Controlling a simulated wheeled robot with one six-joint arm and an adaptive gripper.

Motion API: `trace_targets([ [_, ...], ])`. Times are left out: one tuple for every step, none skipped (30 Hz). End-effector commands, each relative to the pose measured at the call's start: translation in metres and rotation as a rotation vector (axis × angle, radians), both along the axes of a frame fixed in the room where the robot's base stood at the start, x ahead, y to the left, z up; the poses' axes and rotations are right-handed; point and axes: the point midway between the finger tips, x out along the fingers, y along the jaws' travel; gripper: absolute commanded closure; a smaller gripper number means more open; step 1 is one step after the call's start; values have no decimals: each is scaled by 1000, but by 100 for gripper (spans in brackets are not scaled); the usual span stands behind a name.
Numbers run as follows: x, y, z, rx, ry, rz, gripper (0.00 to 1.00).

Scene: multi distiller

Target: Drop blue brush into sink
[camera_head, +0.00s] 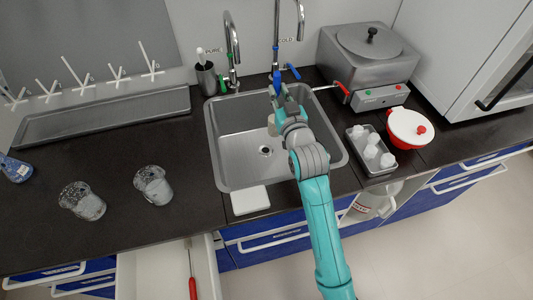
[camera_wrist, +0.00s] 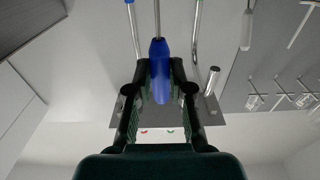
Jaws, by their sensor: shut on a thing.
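The blue brush (camera_head: 276,80) shows as a blue handle at the tip of my gripper (camera_head: 277,93), over the back part of the sink. In the wrist view the blue brush (camera_wrist: 160,60) is between the two fingers of my gripper (camera_wrist: 160,72), with a thin metal rod running up from it. My gripper is shut on the handle. The brush's far end is hard to make out. The sink (camera_head: 228,178) is a grey metal basin with a drain; my arm covers its right part. A small pale piece shows below my gripper, and I cannot tell what it is.
Two taps (camera_head: 232,50) stand behind the sink. A dark cup (camera_head: 206,79) holding a white-handled brush is at its back left. A white block (camera_head: 250,200) lies at the front edge. A grey bath (camera_head: 368,58) and a bottle tray (camera_head: 370,152) stand right. Two glass beakers (camera_head: 153,185) stand left.

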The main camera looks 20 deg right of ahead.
Motion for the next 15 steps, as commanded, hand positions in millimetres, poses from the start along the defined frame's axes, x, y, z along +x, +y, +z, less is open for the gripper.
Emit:
trace_targets([
  [0,0,-7,0,3,0,100],
  [0,0,-10,0,3,0,100],
  [0,0,-15,0,3,0,100],
  [0,0,-18,0,3,0,100],
  [0,0,-21,0,3,0,100],
  [0,0,-24,0,2,0,100],
  [0,0,-27,0,1,0,100],
  [0,0,-29,0,2,0,100],
  [0,0,-32,0,2,0,100],
  [0,0,-34,0,2,0,100],
  [0,0,-35,0,1,0,100],
  [0,0,-37,0,0,0,100],
  [0,0,-38,0,0,0,100],
  [0,0,-39,0,0,0,100],
  [0,0,-39,0,0,0,100],
])
